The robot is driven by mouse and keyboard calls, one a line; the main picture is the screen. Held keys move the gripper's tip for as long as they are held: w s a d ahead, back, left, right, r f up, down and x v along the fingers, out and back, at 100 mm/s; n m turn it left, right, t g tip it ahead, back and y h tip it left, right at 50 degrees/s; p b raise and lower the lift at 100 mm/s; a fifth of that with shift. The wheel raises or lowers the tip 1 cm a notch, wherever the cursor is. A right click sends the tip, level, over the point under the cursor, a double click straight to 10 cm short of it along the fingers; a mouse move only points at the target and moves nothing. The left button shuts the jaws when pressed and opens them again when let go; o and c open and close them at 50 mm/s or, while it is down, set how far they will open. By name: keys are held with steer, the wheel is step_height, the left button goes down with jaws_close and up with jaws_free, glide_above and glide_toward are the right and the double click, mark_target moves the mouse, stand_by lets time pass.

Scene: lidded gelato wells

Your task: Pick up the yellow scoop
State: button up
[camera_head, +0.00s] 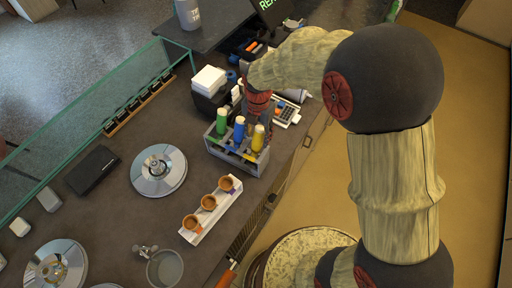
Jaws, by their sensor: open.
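The yellow scoop (257,139) stands handle up in the right end of a grey caddy (233,156) on the dark counter. A blue-handled scoop (239,131) stands in the middle of the caddy, and a green-handled scoop (221,122) stands at its left end. The lower parts of all three scoops are hidden inside the caddy. My gripper (256,113) is just behind and above the caddy, near the tops of the blue and yellow handles. It is open, small and partly hidden, and I see nothing held in it.
A white holder (199,234) with three brown cups stands in front of the caddy. A round metal lid (158,171) lies to the left. A white-topped box (209,80) and a card terminal (287,114) stand behind. A glass guard (90,122) lines the counter's left edge.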

mark_target(256, 150)
steer(key=shift+a+f, duration=0.1)
steer(key=shift+f, duration=1.35)
steer(key=shift+c, duration=1.3)
jaws_close()
steer(key=shift+w, duration=0.1)
